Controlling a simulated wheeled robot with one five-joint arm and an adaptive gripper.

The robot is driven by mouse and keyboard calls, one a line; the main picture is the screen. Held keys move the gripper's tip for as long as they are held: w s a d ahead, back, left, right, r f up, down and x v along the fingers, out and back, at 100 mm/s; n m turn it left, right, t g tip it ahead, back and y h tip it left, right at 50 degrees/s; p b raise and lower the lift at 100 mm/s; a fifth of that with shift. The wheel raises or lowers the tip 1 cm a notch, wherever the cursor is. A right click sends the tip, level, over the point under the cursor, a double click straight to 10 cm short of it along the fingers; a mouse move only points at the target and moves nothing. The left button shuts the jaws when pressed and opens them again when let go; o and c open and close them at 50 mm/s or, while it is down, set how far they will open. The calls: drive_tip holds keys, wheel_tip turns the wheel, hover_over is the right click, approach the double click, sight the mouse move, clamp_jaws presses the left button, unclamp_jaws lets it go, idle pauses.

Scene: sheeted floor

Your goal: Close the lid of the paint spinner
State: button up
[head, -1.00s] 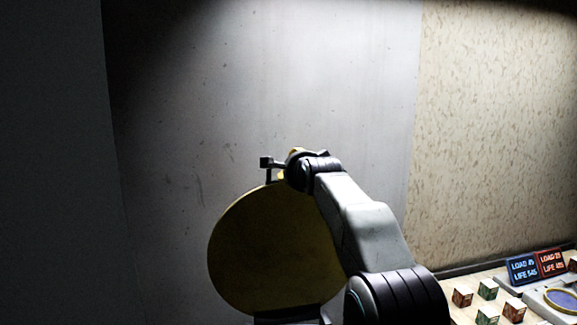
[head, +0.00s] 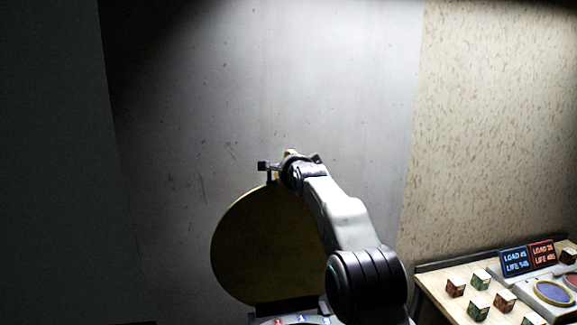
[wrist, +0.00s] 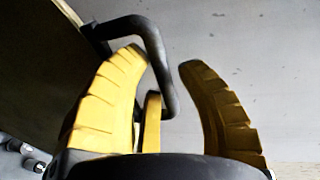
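The paint spinner's lid (head: 262,245) is a dull yellow disc standing raised, nearly upright, in the head view. A small dark handle (head: 266,168) sticks out at its top edge. In the wrist view the lid's dark face (wrist: 35,75) fills the left side, and the black bent handle (wrist: 155,45) passes over the left finger and down between the fingers. My gripper (wrist: 163,58) is open, with its yellow fingers apart on either side of the handle's end. Whether a finger touches the handle I cannot tell. The spinner's body (head: 290,320) barely shows at the bottom edge.
A table (head: 432,290) at the right holds several small cubes (head: 480,278), two lit signs (head: 528,257) and a grey unit with round pads (head: 553,292). A grey wall (head: 250,90) stands behind the lid.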

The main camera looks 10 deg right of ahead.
drive_tip(key=shift+c, duration=0.2)
clamp_jaws()
drive_tip(key=shift+f, duration=0.1)
